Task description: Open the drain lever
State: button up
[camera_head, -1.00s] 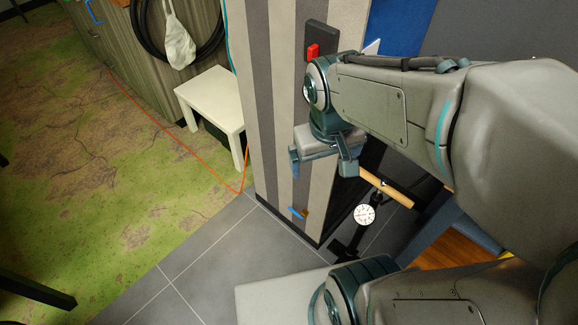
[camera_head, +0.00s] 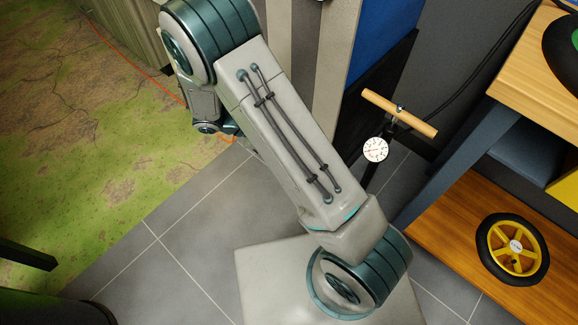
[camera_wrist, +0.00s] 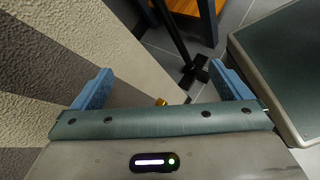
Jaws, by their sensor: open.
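My gripper (camera_wrist: 161,68) is open in the wrist view, its two blue fingers spread wide with nothing held between them. A small brass-coloured piece (camera_wrist: 161,102) shows between the fingers, just above the edge of the gripper body, beside the striped wall (camera_wrist: 60,45). It may be part of the drain lever; the wrist view shows no blue handle on it. In the head view my arm covers the low part of the striped wall (camera_head: 325,60), so the lever and my fingers are hidden there.
A floor pump with a wooden handle (camera_head: 400,113) and a white gauge (camera_head: 376,150) stands right of the wall. A wooden bench (camera_head: 530,70) with a lower shelf holding a yellow wheel (camera_head: 513,248) is at the right. Grey floor tiles (camera_head: 180,235) are clear at left.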

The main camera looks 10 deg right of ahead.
jog(key=w+a+f+n+t+h+b, duration=0.15)
jog(key=f+n+t+b, duration=0.25)
jog(key=f, duration=0.6)
jog(key=a+f+n+t+h+b, duration=0.1)
jog(key=a+f+n+t+b, duration=0.25)
jog(key=f, duration=0.65)
jog(key=w+a+f+n+t+h+b, duration=0.1)
jog(key=a+f+n+t+b, duration=0.25)
jog(key=f, duration=0.75)
jog(key=w+d+b, duration=0.1)
jog(key=w+d, duration=0.2)
jog(key=d, duration=0.3)
jog(key=w+d+n+b, duration=0.1)
jog(key=w+d, duration=0.3)
jog(key=d, duration=0.2)
jog(key=shift+w+d+r+b, duration=0.15)
jog(key=shift+w+r+b, duration=0.15)
jog(key=shift+b, duration=0.1)
jog(key=shift+y, duration=0.25)
jog(key=c, duration=1.4)
